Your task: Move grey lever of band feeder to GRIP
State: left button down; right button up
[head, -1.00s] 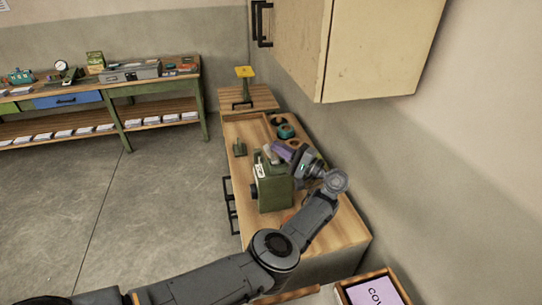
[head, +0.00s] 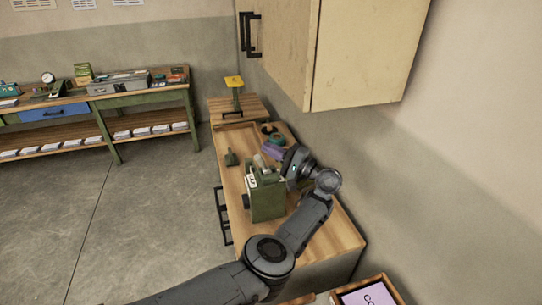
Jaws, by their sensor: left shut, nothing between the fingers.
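The green band feeder (head: 268,200) stands on the wooden cabinet top, with a white label on its left side. A light grey part, which looks like its lever (head: 259,161), sticks up from its top and leans. The lettering is too small to read. My left arm comes in from the bottom left and bends round the right side of the feeder. My left gripper (head: 278,172) is shut and empty at the upper right of the feeder. Its fingertips are partly hidden, and I cannot tell whether they touch the lever. My right gripper is not in view.
A purple item (head: 271,152) and a green tape roll (head: 277,140) lie behind the feeder. A small green tool (head: 231,158) stands to its left. A yellow-topped scale (head: 234,83) is farther back. A beige wall cupboard (head: 370,60) hangs above right.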

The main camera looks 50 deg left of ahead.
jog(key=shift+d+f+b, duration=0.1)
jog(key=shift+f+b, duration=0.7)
jog(key=shift+b, duration=0.15)
pick_arm(q)
jog(key=w+d+r, duration=0.1)
jog(key=d+r, duration=0.6)
jog(key=d, duration=0.4)
jog(key=shift+w+d+r, duration=0.3)
jog(key=shift+r, duration=0.1)
